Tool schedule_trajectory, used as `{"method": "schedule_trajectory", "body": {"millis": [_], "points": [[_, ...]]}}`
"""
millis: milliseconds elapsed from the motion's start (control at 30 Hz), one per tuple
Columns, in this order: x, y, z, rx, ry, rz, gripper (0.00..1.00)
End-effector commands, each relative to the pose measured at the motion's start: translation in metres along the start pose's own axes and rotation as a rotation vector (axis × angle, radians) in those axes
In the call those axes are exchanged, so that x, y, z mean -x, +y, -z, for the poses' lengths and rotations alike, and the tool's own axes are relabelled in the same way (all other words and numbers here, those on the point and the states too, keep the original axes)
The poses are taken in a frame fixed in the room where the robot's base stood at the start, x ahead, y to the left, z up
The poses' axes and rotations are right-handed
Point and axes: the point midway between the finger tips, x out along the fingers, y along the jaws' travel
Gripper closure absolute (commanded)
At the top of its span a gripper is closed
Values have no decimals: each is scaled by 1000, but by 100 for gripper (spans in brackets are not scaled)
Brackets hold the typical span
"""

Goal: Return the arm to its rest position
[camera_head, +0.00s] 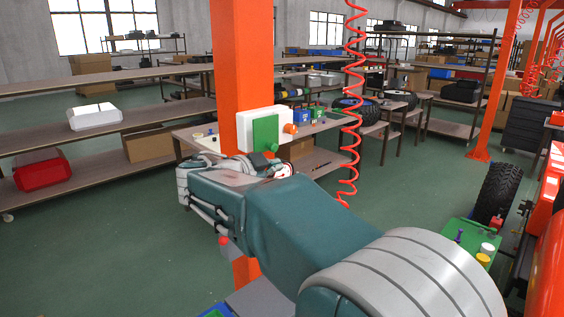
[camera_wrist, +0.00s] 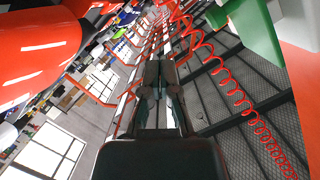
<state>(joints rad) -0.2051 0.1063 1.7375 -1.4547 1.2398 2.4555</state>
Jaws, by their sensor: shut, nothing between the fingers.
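My arm shows in the head view as a teal and grey limb running from the bottom right up to the middle, in front of an orange post (camera_head: 241,70). Its far end is at the middle left, and I cannot make out the fingers there. In the wrist view my gripper (camera_wrist: 159,72) is seen from behind, with its dark fingers brought together and nothing held between them. The wrist view looks steeply upward past the fingers toward the ceiling, windows and red coiled hoses.
A workbench (camera_head: 340,122) with small parts stands behind the post. Shelves with a white bin (camera_head: 94,117) and a red bin (camera_head: 42,172) stand left. An orange cart with a black wheel (camera_head: 497,192) is at right. Green floor is open between.

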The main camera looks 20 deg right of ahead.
Motion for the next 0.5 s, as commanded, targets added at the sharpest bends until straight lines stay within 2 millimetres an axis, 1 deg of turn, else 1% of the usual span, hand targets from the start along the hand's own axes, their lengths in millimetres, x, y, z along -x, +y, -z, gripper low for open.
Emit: {"method": "schedule_trajectory", "body": {"millis": [100, 233, 367, 500], "points": [[21, 3, -2, 2, -2, 4, 100], [41, 8, -4, 2, -3, 3, 100], [51, 10, -5, 1, -2, 1, 100], [54, 11, -5, 1, -1, -1, 100]]}}
